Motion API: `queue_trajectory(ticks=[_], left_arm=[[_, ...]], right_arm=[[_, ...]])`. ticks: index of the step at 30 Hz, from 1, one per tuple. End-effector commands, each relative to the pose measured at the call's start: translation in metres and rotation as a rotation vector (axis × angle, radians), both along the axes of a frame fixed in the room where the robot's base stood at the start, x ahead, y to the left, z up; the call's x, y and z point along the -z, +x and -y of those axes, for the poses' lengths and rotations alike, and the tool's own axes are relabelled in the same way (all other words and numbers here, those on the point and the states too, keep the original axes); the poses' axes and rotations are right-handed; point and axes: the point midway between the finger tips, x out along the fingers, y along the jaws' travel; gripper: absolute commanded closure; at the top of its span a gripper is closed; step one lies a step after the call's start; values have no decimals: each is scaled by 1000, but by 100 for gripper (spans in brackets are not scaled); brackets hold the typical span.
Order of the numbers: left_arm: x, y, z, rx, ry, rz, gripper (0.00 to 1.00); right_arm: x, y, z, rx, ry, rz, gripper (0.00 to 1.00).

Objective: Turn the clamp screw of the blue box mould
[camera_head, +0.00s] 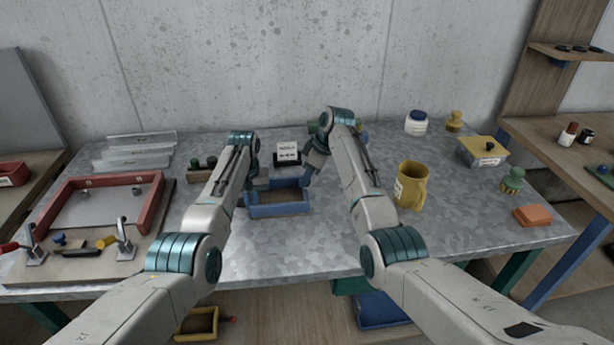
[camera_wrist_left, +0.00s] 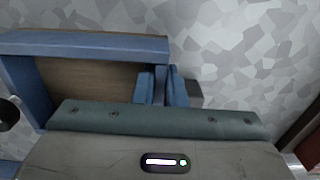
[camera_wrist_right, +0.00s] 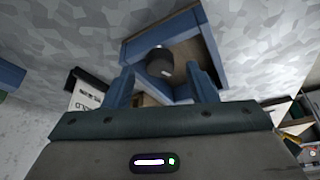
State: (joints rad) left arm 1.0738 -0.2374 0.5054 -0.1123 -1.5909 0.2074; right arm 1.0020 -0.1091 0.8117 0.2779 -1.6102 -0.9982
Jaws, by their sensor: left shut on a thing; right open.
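The blue box mould (camera_head: 280,210) sits on the metal-topped table between my arms; it also shows in the left wrist view (camera_wrist_left: 95,41) and the right wrist view (camera_wrist_right: 150,43). My left gripper (camera_head: 258,184) is shut on the mould's wall, which shows between its fingers (camera_wrist_left: 160,88) in the left wrist view. My right gripper (camera_head: 309,176) is open at the mould's far right side. In the right wrist view a dark round clamp screw knob (camera_wrist_right: 160,61) appears between and beyond its spread fingers; I cannot tell whether they touch it. In the head view the knob is hidden.
A white card on a dark stand (camera_head: 287,152) is behind the mould. A yellow jug (camera_head: 411,186) stands to the right. A red frame (camera_head: 101,187) with toggle clamps lies at the left. Table in front of the mould is clear.

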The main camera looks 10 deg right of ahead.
Motion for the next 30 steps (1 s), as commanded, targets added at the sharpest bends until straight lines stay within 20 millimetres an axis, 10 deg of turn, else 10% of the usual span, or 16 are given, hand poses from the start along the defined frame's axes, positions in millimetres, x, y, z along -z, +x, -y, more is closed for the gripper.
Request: queue_trajectory(ticks=[13,21,30], left_arm=[[0,0,0,0,0,1,100],[0,0,0,0,0,1,100],[0,0,0,0,0,1,100]], right_arm=[[13,2,-5,0,0,1,48],[12,2,-5,0,0,1,93],[13,2,-5,35,-2,1,93]])
